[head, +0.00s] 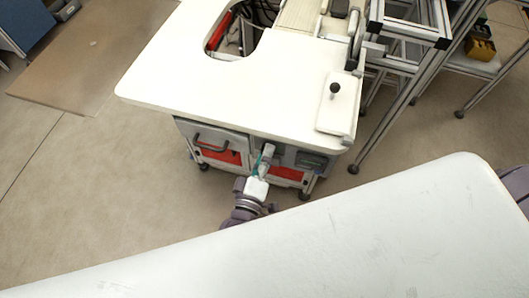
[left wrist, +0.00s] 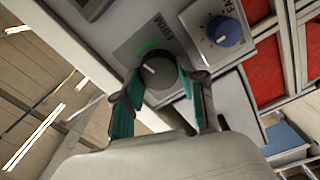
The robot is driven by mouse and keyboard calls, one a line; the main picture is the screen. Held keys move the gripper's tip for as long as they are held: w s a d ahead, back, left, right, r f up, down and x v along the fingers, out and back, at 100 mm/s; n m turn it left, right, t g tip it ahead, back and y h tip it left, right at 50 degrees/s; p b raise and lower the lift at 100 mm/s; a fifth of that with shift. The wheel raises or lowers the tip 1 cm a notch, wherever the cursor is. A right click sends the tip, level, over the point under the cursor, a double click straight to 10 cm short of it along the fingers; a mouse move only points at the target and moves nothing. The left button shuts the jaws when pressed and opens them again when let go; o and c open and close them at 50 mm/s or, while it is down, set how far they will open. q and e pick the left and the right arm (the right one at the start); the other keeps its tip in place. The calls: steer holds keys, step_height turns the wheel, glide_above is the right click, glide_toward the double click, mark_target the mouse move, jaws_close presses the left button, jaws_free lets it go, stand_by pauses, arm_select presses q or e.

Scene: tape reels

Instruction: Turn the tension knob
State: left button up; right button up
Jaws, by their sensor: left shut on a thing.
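A dark round knob (left wrist: 158,73) with a pale pointer line sits on a grey panel in the left wrist view. A green arc and lettering that looks like "FIRM" are beside it. My left gripper (left wrist: 161,88) has its teal fingers on either side of this knob and is shut on it. In the head view my left gripper (head: 263,161) is at the front of the white-topped machine (head: 225,105), below its edge; the knob is hidden there. My right gripper is not in view.
A blue knob (left wrist: 224,31) on a light plate is close to the right finger. A drawer handle (head: 210,146) and a small dark display (head: 311,161) flank the gripper on the machine front. A large white surface (head: 350,240) fills the foreground.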

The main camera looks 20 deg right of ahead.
arm_select(q)
steer(key=m+p, duration=0.1)
steer(key=m, duration=0.4)
steer(key=shift+m, duration=0.3)
steer(key=shift+s, duration=0.1)
stand_by(0.3)
steer(key=o, duration=1.1)
steer(key=shift+o, duration=0.2)
steer(key=v, duration=1.2)
